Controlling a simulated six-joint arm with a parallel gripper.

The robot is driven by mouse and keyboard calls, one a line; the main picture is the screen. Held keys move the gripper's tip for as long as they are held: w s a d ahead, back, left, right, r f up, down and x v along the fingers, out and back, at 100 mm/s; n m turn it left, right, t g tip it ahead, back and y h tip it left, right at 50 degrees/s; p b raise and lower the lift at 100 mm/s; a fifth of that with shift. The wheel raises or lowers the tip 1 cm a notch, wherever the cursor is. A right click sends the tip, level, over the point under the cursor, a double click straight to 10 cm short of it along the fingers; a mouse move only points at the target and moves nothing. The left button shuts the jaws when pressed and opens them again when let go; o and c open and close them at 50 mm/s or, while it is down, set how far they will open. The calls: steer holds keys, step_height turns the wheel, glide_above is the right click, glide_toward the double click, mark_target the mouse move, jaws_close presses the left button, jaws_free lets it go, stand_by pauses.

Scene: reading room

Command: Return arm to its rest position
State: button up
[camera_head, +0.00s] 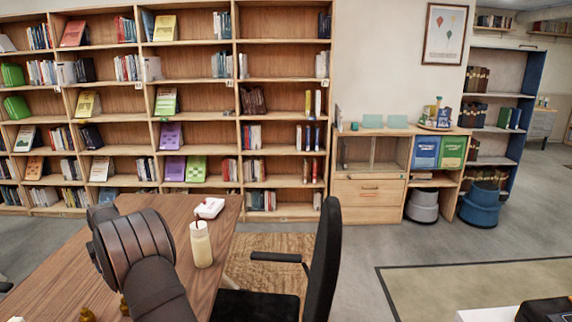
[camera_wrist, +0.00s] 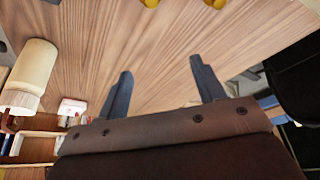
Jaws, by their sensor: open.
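My arm reaches over the wooden table (camera_head: 75,262) in the head view, and its dark links hide the gripper there. In the wrist view my gripper (camera_wrist: 162,88) shows two dark fingers spread wide apart. Nothing is between the fingers, and the wood of the table (camera_wrist: 150,45) shows behind them. A cream bottle (camera_head: 201,245) stands on the table just right of my arm. It also shows at the left of the wrist view (camera_wrist: 32,72), apart from the fingers.
A white item (camera_head: 208,208) lies on the table behind the bottle. Small yellow objects (camera_head: 87,314) are at the table's near edge. A black office chair (camera_head: 322,262) stands right of the table. Tall bookshelves (camera_head: 285,130) line the back wall. Open grey floor (camera_head: 350,250) lies further right.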

step_height(320, 180, up, 19)
steer(key=w+d+m, duration=0.1)
steer(key=w+d, duration=0.8)
steer(key=d, duration=0.5)
steer(key=shift+m+h, duration=0.3)
steer(key=shift+m, duration=0.1)
